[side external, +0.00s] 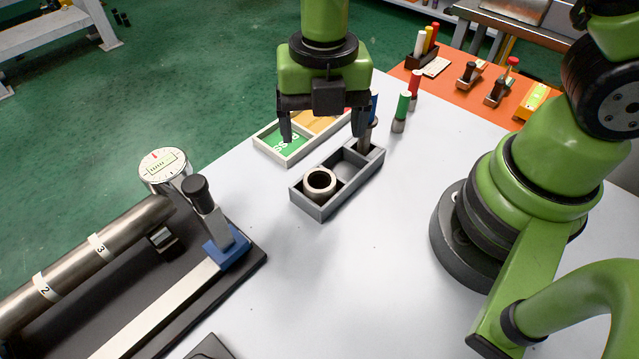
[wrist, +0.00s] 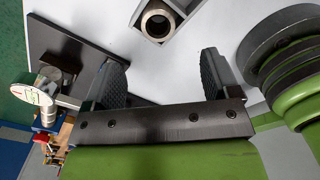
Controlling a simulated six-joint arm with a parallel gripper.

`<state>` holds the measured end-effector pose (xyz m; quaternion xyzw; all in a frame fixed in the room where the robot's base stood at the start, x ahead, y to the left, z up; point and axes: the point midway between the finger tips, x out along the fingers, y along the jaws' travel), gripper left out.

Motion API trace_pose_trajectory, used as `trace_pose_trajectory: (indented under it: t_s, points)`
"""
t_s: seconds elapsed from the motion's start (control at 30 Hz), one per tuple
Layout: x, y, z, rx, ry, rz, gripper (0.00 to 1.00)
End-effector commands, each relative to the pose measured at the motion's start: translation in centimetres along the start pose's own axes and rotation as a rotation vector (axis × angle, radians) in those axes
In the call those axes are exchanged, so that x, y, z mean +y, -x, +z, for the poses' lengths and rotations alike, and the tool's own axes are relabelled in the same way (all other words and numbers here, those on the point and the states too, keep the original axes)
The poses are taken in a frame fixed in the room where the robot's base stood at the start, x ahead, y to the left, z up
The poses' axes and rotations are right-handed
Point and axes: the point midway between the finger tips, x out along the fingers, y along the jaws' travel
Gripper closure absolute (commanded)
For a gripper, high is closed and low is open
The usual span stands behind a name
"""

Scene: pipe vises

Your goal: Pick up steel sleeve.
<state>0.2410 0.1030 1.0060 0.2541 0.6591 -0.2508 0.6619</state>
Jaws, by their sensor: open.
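The steel sleeve (side external: 320,193), a short thick metal ring, stands with its bore up in the near compartment of a grey divided tray (side external: 312,212). In the wrist view the sleeve (wrist: 157,33) shows at the top edge, beyond the fingertips, inside the tray (wrist: 184,18). My gripper (side external: 323,128) is open and empty, above the table and behind the sleeve in the side view. In the wrist view its two dark ridged fingers (wrist: 161,75) are wide apart, with bare table between them. The sleeve is not between them.
A pipe vise (side external: 228,247) with a long pipe (side external: 80,262) and a dial gauge (side external: 163,168) stands at left. A green-and-orange sorting tray (side external: 268,147) lies behind the grey tray. Green (side external: 402,110) and red (side external: 414,88) handled pieces stand at the back. Table right of the tray is clear.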

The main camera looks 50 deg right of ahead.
Motion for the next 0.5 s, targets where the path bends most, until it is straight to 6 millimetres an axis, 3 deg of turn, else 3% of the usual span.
trace_pose_trajectory:
  t_s: [0.23,0.5]
  points:
    - [0.0,-3.6,-0.1,0.004,0.029,-0.011,0.18]
    - [0.1,-5.8,-0.3,0.003,0.027,-0.008,0.18]
